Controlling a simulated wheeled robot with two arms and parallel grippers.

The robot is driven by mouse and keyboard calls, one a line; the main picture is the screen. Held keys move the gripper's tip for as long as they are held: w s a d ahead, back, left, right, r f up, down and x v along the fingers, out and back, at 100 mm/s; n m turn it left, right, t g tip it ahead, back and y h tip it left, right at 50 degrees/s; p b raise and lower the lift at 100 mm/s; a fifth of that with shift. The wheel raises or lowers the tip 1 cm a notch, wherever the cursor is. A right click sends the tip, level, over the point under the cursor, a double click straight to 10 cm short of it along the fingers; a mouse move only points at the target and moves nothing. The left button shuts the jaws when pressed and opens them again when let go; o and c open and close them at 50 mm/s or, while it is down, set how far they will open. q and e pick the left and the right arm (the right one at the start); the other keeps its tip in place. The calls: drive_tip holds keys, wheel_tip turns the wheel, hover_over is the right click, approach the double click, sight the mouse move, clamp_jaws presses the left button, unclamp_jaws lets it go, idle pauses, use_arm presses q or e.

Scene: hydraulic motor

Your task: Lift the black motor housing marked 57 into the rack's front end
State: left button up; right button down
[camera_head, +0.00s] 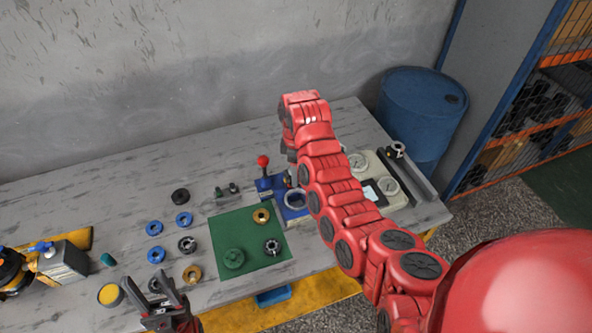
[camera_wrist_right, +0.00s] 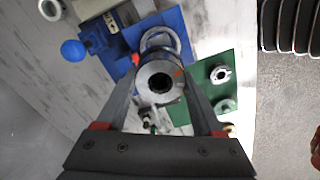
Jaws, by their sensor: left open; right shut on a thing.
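My right gripper (camera_wrist_right: 160,98) is shut on a grey cylindrical part (camera_wrist_right: 148,82) with a dark bore, held over the blue fixture (camera_wrist_right: 125,68) and its metal ring (camera_wrist_right: 172,38) in the right wrist view. I cannot tell whether the part touches the ring. In the head view the right gripper (camera_head: 289,176) is mostly hidden by its own arm, at the blue fixture (camera_head: 268,187) with the red-knobbed lever. My left gripper (camera_head: 166,298) is open and empty at the table's front edge. No mark 57 is legible, and I cannot tell which thing is the rack.
A green mat (camera_head: 222,240) holds several round parts. Blue, black and brass rings, such as this black ring (camera_head: 180,196), lie left of it. A pale gauge panel (camera_head: 392,197) and a dark rail (camera_head: 418,182) stand at the right. A blue drum (camera_head: 420,112) stands beyond the table.

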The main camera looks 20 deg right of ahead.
drive_tip(key=shift+r+p, duration=1.8)
drive_tip(key=shift+r, duration=0.25)
